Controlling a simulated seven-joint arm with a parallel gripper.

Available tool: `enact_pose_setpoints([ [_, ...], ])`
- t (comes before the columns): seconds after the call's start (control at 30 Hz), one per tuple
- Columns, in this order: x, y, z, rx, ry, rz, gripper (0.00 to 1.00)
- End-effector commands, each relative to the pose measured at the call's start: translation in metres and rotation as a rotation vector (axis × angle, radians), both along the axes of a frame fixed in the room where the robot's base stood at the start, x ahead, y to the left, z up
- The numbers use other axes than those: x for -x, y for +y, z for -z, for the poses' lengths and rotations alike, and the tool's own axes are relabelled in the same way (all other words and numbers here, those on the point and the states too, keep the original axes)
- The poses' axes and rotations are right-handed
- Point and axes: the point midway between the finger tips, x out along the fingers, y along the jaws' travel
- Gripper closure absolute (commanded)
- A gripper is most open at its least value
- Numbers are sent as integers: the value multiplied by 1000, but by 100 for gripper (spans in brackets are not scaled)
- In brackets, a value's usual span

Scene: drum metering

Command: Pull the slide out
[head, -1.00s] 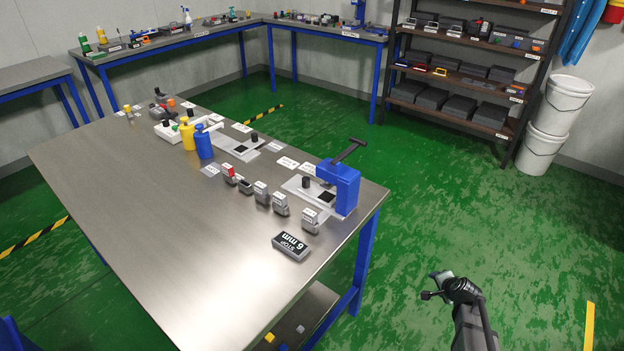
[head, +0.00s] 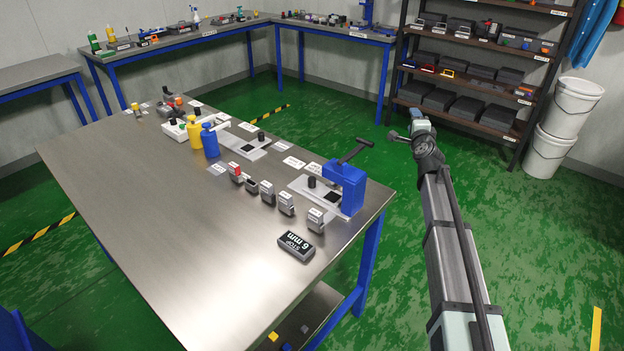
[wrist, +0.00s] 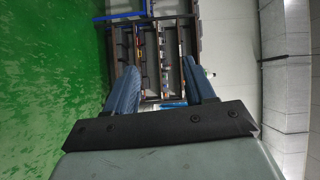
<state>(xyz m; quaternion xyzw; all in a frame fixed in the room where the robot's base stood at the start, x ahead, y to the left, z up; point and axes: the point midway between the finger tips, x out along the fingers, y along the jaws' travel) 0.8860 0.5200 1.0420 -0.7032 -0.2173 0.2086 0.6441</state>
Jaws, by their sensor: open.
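I cannot single out the slide for certain. A white plate with a dark square and a black knob (head: 248,143) lies on the steel table's far side. A blue press with a black T-handle (head: 347,187) stands at the table's right edge, on a similar pale base with a black post. My gripper (head: 402,135) is raised over the floor, right of the table and apart from everything on it. In the wrist view, my gripper (wrist: 160,90) shows two blue fingers spread wide with nothing between them; shelves show far beyond.
The steel table (head: 170,220) has a yellow bottle (head: 195,134), a blue bottle (head: 210,143), several small grey blocks and a "STOP 6 mm" block (head: 296,246). The table's near left area is clear. A shelf rack (head: 470,75) and white buckets (head: 560,125) stand behind my arm.

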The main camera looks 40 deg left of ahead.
Motion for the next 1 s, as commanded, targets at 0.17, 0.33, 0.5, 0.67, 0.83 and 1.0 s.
enact_pose_setpoints([
  [0.17, 15, 66, -44, 135, -96, -110, 46],
  [0.33, 41, 121, -50, 400, -215, -265, 46],
  [0.5, 76, 172, -34, 746, -374, -480, 46],
  [0.67, 113, 206, -7, 1098, -561, -743, 46],
  [0.83, 152, 224, 18, 1417, -772, -1055, 46],
  [1.0, 190, 228, 36, 1665, -991, -1423, 46],
])
